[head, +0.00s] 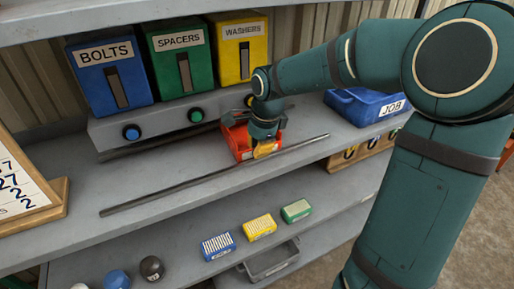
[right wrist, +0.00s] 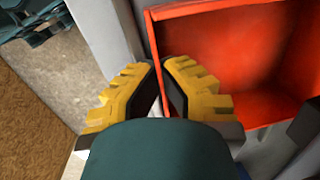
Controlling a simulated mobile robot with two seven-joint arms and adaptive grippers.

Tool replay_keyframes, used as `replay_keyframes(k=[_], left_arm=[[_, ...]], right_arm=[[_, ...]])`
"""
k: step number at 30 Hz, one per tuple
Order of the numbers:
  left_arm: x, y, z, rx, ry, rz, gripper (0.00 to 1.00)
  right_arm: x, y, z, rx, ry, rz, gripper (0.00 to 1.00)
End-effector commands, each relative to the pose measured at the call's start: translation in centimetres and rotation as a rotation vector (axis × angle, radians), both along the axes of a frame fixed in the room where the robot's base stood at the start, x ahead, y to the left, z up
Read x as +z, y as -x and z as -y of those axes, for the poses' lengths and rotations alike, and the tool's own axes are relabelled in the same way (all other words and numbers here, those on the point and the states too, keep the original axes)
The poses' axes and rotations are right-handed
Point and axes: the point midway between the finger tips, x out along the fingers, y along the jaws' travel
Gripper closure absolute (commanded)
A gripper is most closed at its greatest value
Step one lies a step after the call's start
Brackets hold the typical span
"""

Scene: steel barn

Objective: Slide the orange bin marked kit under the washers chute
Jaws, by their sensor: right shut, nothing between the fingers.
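The orange bin (head: 236,142) sits on the upper shelf below the yellow washers chute (head: 240,55), partly hidden behind my right gripper. No kit marking shows on it. My right gripper (head: 265,150) is shut and empty, pointing down at the bin's front right part. In the right wrist view, the yellow fingertips (right wrist: 161,80) are close together beside the bin's wall, and the bin's empty inside (right wrist: 230,60) shows to the right. I cannot tell whether the fingers touch the wall. My left gripper is not in view.
Blue bolts (head: 110,75) and green spacers (head: 180,60) chutes stand left of washers, above a ledge with a blue button (head: 131,132) and green button (head: 196,115). A dark rail (head: 170,188) runs along the shelf front. A blue job bin (head: 355,105) stands right.

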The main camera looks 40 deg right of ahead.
Motion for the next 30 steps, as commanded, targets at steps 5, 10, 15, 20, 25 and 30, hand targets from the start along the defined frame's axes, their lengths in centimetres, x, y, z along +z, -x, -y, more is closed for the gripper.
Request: replay_keyframes(k=[5, 10, 15, 20, 25, 30], left_arm=[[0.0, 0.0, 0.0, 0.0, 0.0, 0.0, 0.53], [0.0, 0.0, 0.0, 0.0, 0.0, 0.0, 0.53], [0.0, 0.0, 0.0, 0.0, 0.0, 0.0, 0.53], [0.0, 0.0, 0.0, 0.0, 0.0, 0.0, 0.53], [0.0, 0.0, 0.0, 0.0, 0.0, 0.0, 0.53], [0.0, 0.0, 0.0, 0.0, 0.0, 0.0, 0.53]], right_arm=[[-0.1, 0.0, 0.0, 0.0, -0.002, -0.003, 1.0], [-0.1, 0.0, 0.0, 0.0, -0.001, -0.002, 0.77], [-0.1, 0.0, 0.0, 0.0, 0.0, -0.001, 0.61], [0.0, 0.0, 0.0, 0.0, 0.0, 0.0, 0.61], [1.2, 0.1, 0.1, 0.0, 0.001, 0.004, 0.61], [4.0, 0.5, 0.3, -0.001, 0.0, 0.005, 0.61]])
